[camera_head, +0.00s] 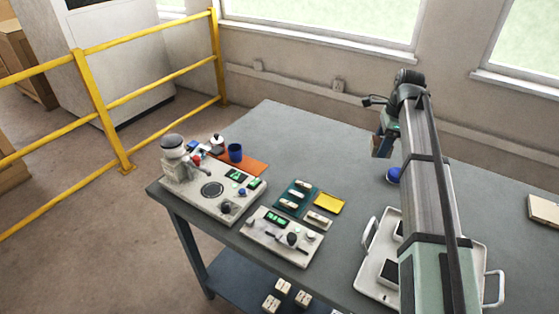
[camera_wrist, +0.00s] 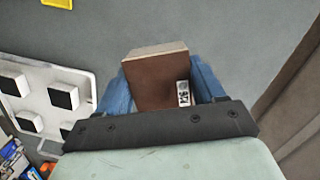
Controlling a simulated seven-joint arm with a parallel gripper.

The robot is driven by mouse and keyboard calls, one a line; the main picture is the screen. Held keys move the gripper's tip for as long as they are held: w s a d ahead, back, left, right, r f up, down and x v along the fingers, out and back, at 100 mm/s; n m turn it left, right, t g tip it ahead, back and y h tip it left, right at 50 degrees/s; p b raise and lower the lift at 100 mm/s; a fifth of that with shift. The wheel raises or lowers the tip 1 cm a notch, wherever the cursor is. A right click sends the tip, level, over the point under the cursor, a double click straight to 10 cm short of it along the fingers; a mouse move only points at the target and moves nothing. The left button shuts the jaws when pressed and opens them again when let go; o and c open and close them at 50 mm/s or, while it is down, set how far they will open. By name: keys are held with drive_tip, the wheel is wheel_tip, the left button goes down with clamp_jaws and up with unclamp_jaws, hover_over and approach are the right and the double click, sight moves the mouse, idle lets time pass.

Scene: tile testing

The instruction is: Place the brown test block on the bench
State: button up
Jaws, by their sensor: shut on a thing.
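The brown test block (camera_wrist: 152,82) is in the wrist view, with a pale top edge and a small white label at its lower right. My gripper (camera_wrist: 160,75) is shut on it, with a blue finger on each side. In the head view my gripper (camera_head: 383,143) is over the far right part of the grey bench (camera_head: 310,135), pointing down.
A white handled tray with dark pads (camera_head: 372,270) stands at the front right. A blue round object (camera_head: 393,175) is near my arm. Two instrument panels (camera_head: 215,192), a green tray (camera_head: 296,198) and a yellow tray (camera_head: 329,203) are at left and centre. The far bench is clear.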

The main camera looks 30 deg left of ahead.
drive_tip(key=w+a, duration=0.4)
drive_tip(key=a, duration=0.9)
drive_tip(key=m+t, duration=0.1)
drive_tip(key=m, duration=0.4)
hover_over(338, 140)
drive_tip(key=shift+s+d+f, duration=0.1)
drive_tip(key=shift+d+f, duration=0.1)
drive_tip(key=shift+f, duration=2)
drive_tip(key=shift+s+d+f, duration=0.1)
drive_tip(key=shift+d+f, duration=0.05)
drive_tip(key=shift+f, duration=2)
drive_tip(key=shift+f, duration=0.15)
drive_tip(key=o, duration=1.3)
drive_tip(key=shift+o, duration=0.2)
wheel_tip(338, 140, up, 12)
drive_tip(key=d, duration=0.1)
drive_tip(key=shift+d, duration=0.4)
